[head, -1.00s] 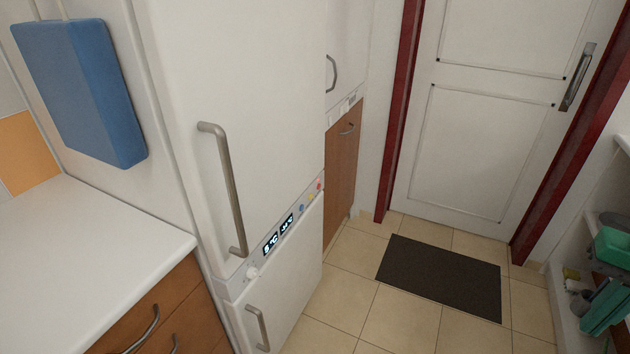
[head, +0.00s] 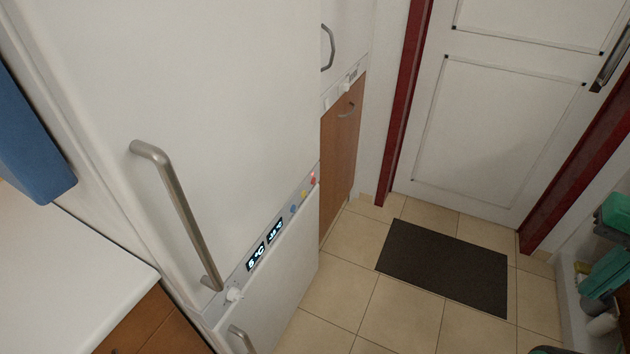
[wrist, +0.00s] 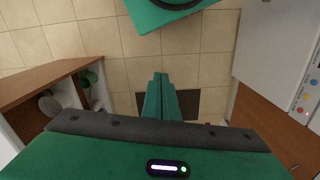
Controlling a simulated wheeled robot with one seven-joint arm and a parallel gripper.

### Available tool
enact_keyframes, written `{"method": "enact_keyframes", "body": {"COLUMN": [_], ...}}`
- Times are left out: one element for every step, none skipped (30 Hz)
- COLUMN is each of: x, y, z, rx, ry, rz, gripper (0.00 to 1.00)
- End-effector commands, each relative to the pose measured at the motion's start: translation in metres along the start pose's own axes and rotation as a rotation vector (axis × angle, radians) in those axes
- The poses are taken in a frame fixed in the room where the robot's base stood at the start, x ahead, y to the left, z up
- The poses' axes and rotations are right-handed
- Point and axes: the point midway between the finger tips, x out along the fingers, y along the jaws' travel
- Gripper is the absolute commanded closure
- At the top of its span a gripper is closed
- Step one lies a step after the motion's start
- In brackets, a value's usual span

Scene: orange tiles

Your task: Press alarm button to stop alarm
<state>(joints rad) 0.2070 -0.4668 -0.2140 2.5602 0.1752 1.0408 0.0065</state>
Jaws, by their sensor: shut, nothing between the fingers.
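The white fridge (head: 190,90) stands at the left in the head view. Its slanted control strip bears two lit displays (head: 265,245), a white knob (head: 235,293), and a blue button (head: 293,208), a yellow button (head: 303,194) and a red button (head: 313,180). Which one is the alarm button cannot be read. In the wrist view the buttons show at the right edge, with the red one (wrist: 300,110) lowest. My gripper (wrist: 160,78), with green fingers, is shut and empty. It is over the floor, apart from the fridge, left of the buttons in that view.
A dark mat (head: 443,267) lies on the tiled floor before a white door (head: 500,130) with a red frame. A brown cabinet (head: 341,155) stands beyond the fridge. A white counter (head: 70,270) is at left, shelves at right.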

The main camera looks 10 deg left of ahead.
Motion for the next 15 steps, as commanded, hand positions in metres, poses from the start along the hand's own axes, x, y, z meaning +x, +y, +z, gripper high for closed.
{"method": "enact_keyframes", "body": {"x": [0.0,-0.002,-0.004,-0.003,-0.002,0.0,0.003,0.005,0.009,0.013,0.017,0.022,0.027,0.031,0.037], "y": [0.0,0.003,0.004,0.004,0.002,-0.001,-0.004,-0.009,-0.016,-0.023,-0.03,-0.041,-0.05,-0.06,-0.072], "z": [0.0,0.004,0.007,0.004,0.0,-0.009,-0.018,-0.028,-0.041,-0.053,-0.065,-0.081,-0.093,-0.105,-0.12], "rx": [-0.001,-0.003,-0.009,-0.016,-0.025,-0.042,-0.059,-0.079,-0.108,-0.132,-0.158,-0.193,-0.22,-0.248,-0.284], "ry": [0.0,0.007,0.016,0.021,0.028,0.039,0.05,0.064,0.084,0.103,0.123,0.152,0.174,0.197,0.227], "rz": [0.0,-0.003,-0.007,-0.007,-0.007,-0.006,-0.005,-0.005,-0.006,-0.006,-0.007,-0.009,-0.011,-0.013,-0.016], "gripper": [1.0,1.0,1.0,1.0,1.0,1.0,1.0,1.0,1.0,1.0,1.0,1.0,1.0,1.0,1.0]}}
